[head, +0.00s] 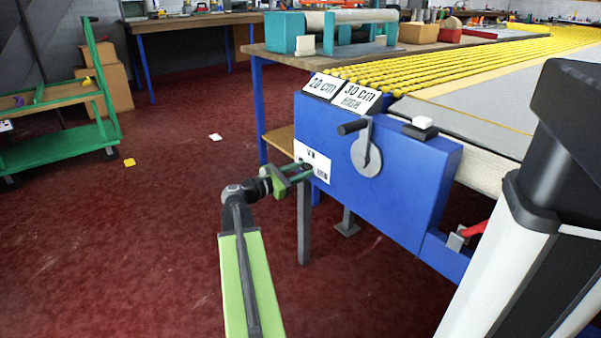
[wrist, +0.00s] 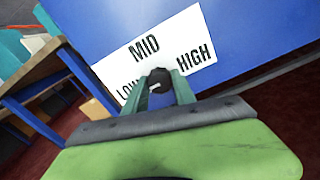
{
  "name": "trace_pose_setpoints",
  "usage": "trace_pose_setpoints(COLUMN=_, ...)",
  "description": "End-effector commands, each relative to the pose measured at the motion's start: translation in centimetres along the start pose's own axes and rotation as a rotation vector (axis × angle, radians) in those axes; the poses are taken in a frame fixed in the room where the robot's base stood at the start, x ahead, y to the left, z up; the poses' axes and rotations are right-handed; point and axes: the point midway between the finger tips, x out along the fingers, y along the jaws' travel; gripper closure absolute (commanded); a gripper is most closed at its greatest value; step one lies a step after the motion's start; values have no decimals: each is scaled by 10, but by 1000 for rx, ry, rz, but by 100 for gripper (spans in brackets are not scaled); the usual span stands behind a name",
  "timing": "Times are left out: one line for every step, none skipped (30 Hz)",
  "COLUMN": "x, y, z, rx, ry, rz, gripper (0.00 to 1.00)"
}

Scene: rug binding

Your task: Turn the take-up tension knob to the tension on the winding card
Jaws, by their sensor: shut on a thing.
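The tension knob (wrist: 159,77) is small and black, in front of a white scale plate (wrist: 197,42) marked LOW, MID and HIGH. My gripper (wrist: 159,88) is shut on the knob, one green finger on each side; it also shows in the head view (head: 303,172) at the blue end housing (head: 420,190). A small pale mark shows on the knob, but I cannot tell where it points. LOW is partly hidden by a finger. Two white cards lie on top of the housing: one reads "20 cm" (head: 322,86), the other "30 cm HIGH" (head: 356,97).
A crank (head: 367,158) with a black handle sits on the housing to the right of the knob. Yellow yarn rows (head: 470,65) run behind. A green cart (head: 62,145) stands at the left. The red floor between is mostly clear, with small scraps.

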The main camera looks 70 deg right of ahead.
Motion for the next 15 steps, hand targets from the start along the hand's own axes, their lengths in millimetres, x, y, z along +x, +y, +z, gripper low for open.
trace_pose_setpoints(x=-10, y=-6, z=2, rx=-1, ry=0, rz=7, gripper=100)
trace_pose_setpoints(x=-6, y=-2, z=1, rx=0, ry=0, rz=6, gripper=100)
trace_pose_setpoints(x=-4, y=-1, z=1, rx=1, ry=-1, rz=4, gripper=100)
trace_pose_setpoints(x=-3, y=0, z=1, rx=3, ry=-1, rz=4, gripper=100)
trace_pose_setpoints(x=-2, y=0, z=1, rx=5, ry=-1, rz=3, gripper=100)
trace_pose_setpoints(x=-1, y=1, z=0, rx=10, ry=-1, rz=3, gripper=100)
trace_pose_setpoints(x=0, y=1, z=0, rx=16, ry=-1, rz=3, gripper=100)
trace_pose_setpoints(x=0, y=1, z=0, rx=24, ry=-1, rz=3, gripper=100)
trace_pose_setpoints(x=0, y=2, z=0, rx=36, ry=-1, rz=4, gripper=100)
trace_pose_setpoints(x=0, y=2, z=0, rx=47, ry=-1, rz=4, gripper=100)
trace_pose_setpoints(x=1, y=2, z=0, rx=60, ry=-1, rz=4, gripper=100)
trace_pose_setpoints(x=1, y=2, z=0, rx=79, ry=-1, rz=4, gripper=100)
trace_pose_setpoints(x=1, y=2, z=0, rx=97, ry=-1, rz=5, gripper=100)
trace_pose_setpoints(x=1, y=2, z=0, rx=115, ry=0, rz=5, gripper=100)
trace_pose_setpoints(x=1, y=3, z=0, rx=143, ry=0, rz=5, gripper=100)
